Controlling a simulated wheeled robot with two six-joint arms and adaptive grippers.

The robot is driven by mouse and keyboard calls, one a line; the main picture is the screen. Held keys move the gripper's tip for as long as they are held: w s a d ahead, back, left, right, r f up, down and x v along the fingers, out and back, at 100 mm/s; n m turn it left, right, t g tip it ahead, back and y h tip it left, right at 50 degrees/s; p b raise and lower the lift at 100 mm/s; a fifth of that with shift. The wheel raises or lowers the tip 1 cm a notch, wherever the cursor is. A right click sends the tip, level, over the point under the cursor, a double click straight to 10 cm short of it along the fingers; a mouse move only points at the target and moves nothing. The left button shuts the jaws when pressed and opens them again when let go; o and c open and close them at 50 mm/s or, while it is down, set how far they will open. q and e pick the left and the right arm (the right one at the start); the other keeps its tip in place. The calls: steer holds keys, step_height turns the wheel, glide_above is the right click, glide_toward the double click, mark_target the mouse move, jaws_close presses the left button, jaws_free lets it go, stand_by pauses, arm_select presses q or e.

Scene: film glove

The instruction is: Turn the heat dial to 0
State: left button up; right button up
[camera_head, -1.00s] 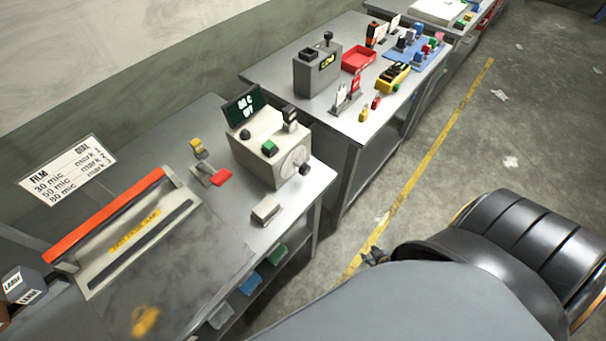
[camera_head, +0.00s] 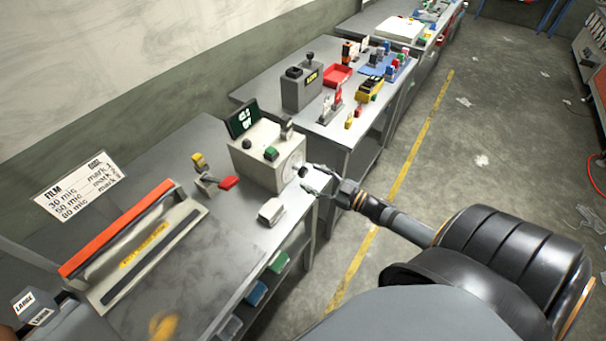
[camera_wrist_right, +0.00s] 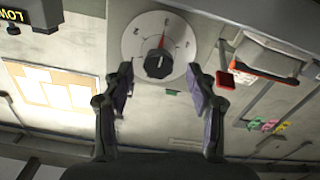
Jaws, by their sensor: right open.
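The heat dial is a pale round plate (camera_head: 291,163) with a dark knob (camera_head: 303,171), on the right-facing side of a cream control box (camera_head: 254,166). In the right wrist view the dial plate (camera_wrist_right: 135,40) faces me, with the black knob (camera_wrist_right: 157,64) and its red pointer mark at the middle. The scale marks are too small to read. My right gripper (camera_head: 311,180) is open by the knob. In the wrist view its fingers (camera_wrist_right: 159,78) stand either side of the knob, apart from it. My left gripper is not in view.
A dark display (camera_head: 242,118) stands on the box; its text is unclear. A small pale block (camera_head: 271,211) and a red-orange sealer bar (camera_head: 118,228) are on the bench.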

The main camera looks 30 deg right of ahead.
mark_target(306, 174)
steer(key=x, duration=0.4)
steer(key=shift+w+d, duration=0.1)
steer(key=shift+c, duration=0.2)
steer(key=c, duration=1.1)
steer(key=shift+c, duration=0.2)
